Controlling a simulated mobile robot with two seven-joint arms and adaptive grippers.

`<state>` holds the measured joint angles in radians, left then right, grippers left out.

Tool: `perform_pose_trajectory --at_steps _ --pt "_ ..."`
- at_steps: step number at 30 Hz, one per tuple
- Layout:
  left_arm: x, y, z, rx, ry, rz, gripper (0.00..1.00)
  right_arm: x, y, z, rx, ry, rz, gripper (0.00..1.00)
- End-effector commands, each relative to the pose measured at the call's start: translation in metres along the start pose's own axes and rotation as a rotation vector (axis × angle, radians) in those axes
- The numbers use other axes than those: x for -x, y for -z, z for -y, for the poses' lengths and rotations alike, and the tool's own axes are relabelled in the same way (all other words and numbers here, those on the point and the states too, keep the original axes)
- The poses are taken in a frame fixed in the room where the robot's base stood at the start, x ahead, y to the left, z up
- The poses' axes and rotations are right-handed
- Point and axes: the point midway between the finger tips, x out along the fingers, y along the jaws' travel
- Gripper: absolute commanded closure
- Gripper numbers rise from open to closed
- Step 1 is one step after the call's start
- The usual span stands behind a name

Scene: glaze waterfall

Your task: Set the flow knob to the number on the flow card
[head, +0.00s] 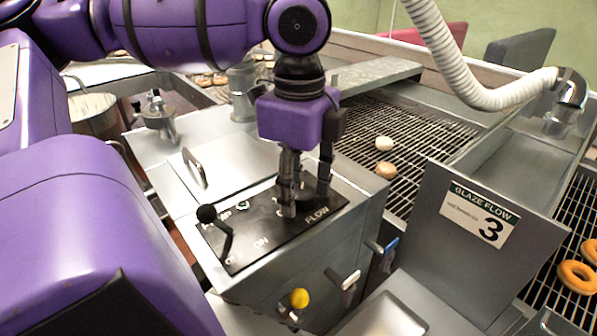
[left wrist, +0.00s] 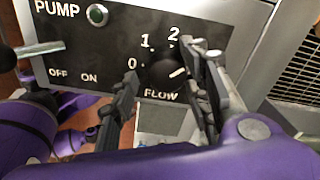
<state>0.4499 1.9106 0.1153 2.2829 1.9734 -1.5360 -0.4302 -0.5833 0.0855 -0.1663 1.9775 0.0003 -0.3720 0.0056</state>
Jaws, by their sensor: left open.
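The flow card (head: 478,216) reads "GLAZE FLOW 3" and is fixed to an upright metal panel at right. The black control panel (head: 262,236) lies on top of the metal cabinet. In the left wrist view, the dark round flow knob (left wrist: 165,73) sits above the FLOW label. Its white mark points right and slightly up, past 2; 0, 1 and 2 are readable, while any numbers farther round are hidden by a finger. My left gripper (head: 306,196) is open, its fingers on either side of the knob; contact cannot be told. My right gripper is out of view.
A black-tipped pump lever (head: 207,214) stands at the panel's left, near a green pump light (head: 243,205). A yellow-knobbed valve (head: 299,298) and a blue handle (head: 391,246) stick out in front. Doughnuts (head: 386,170) lie on the wire conveyor (head: 420,140) behind.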

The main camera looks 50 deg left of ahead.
Motion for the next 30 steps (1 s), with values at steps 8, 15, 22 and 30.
perform_pose_trajectory --at_steps 8,15,22,30 --pt "0.048 0.000 0.001 0.002 0.007 0.002 0.56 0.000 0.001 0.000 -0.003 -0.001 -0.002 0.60" --pt "0.095 0.000 0.000 0.002 0.002 0.001 0.56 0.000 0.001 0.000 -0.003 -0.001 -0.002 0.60" --pt "0.115 0.000 0.000 0.000 -0.002 0.001 0.56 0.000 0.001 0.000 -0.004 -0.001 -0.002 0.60" --pt "0.117 0.000 -0.001 -0.001 -0.002 0.000 0.56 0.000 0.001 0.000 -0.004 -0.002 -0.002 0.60"
